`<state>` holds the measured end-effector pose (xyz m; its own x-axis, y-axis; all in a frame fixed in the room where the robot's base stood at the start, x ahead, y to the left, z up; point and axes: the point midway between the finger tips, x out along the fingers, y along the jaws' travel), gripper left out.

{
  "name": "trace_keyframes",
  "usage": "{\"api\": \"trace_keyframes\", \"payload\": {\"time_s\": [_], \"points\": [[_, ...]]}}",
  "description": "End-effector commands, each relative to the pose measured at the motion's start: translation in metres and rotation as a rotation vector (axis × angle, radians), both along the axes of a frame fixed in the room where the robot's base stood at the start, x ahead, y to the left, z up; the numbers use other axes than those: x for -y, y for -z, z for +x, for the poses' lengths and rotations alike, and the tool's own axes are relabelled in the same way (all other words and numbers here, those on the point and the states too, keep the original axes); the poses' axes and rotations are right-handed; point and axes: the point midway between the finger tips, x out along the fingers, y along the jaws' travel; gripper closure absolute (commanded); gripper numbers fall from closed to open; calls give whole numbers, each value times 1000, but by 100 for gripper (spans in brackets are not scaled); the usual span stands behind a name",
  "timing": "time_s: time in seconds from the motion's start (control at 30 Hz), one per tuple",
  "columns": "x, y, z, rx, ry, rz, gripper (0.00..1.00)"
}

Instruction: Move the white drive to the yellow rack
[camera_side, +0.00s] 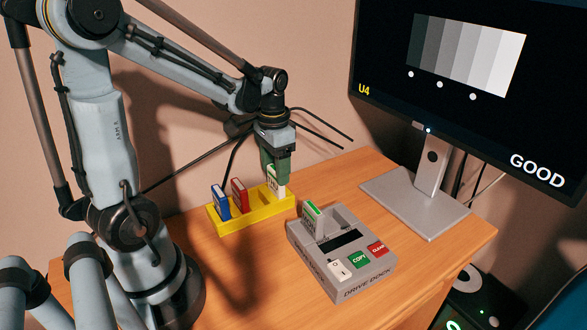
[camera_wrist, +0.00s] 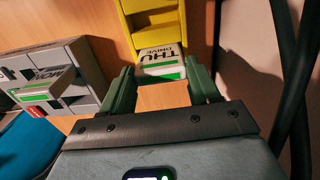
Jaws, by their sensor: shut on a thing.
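My gripper (camera_side: 275,172) points straight down at the right end of the yellow rack (camera_side: 236,223). It is shut on a white drive (camera_side: 281,186) with a green label. The drive stands upright, its lower end at the rack's right-end slot; I cannot tell how deep it sits. A blue drive (camera_side: 221,203) and a red drive (camera_side: 239,195) stand in the rack's left part.
A grey drive dock (camera_side: 372,275) stands right of the rack, with another white-and-green drive (camera_side: 312,218) upright in it. Its front has white, green and red buttons. A monitor (camera_side: 460,80) showing GOOD stands behind on a grey foot.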

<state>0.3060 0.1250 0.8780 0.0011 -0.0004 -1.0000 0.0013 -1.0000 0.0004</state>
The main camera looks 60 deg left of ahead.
Motion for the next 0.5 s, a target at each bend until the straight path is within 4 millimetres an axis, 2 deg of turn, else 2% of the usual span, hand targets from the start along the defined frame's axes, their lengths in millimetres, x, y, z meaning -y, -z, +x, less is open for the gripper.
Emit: {"api": "trace_keyframes", "payload": {"time_s": [0.17, 0.2, 0.37, 0.5], "points": [[0, 3, 0, 0, 0, 0, 92], [0, 3, 0, 0, 0, 0, 36], [0, 3, 0, 0, 0, 0, 12], [0, 3, 0, 0, 0, 0, 9]]}}
